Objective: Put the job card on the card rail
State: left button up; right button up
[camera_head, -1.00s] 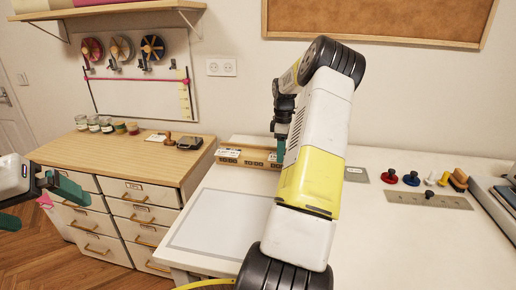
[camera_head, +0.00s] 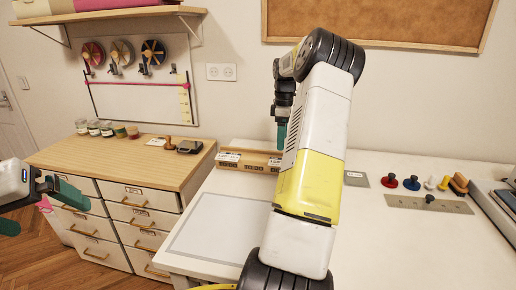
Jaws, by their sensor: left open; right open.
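The wooden card rail (camera_head: 254,167) stands at the back left of the white table, with lettering on its front. A white card (camera_head: 230,156) stands at its left part. Another small white card (camera_head: 274,161) shows at the rail right under my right gripper; I cannot tell which is the job card. My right gripper (camera_head: 281,134) is open above the rail, apart from the cards and partly hidden by my own arm.
A grey mat (camera_head: 218,226) lies on the white table (camera_head: 400,250). A drawer cabinet (camera_head: 126,165) with jars and a small card stands left. Coloured knobs (camera_head: 411,183), a metal ruler (camera_head: 405,203) and a grey plate (camera_head: 355,179) lie to the right. My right arm hides the table's middle.

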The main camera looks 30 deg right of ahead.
jog(key=s+a+r+m+t, duration=0.15)
jog(key=s+a+r, duration=0.25)
jog(key=a+r, duration=0.55)
jog(key=s+a+r+m+t, duration=0.1)
jog(key=s+a+r+m, duration=0.15)
jog(key=a+r, duration=0.65)
jog(key=s+a+f+m+t+y, duration=0.1)
jog(key=s+a+f+m+t, duration=0.1)
jog(key=s+a, duration=0.6)
jog(key=s+a+f+m+t+y, duration=0.1)
jog(key=s+a+f+m, duration=0.2)
jog(key=s+a, duration=0.6)
jog(key=s+f, duration=0.1)
jog(key=s, duration=0.1)
jog(key=shift+s+f+t, duration=0.2)
jog(key=shift+s+t, duration=0.15)
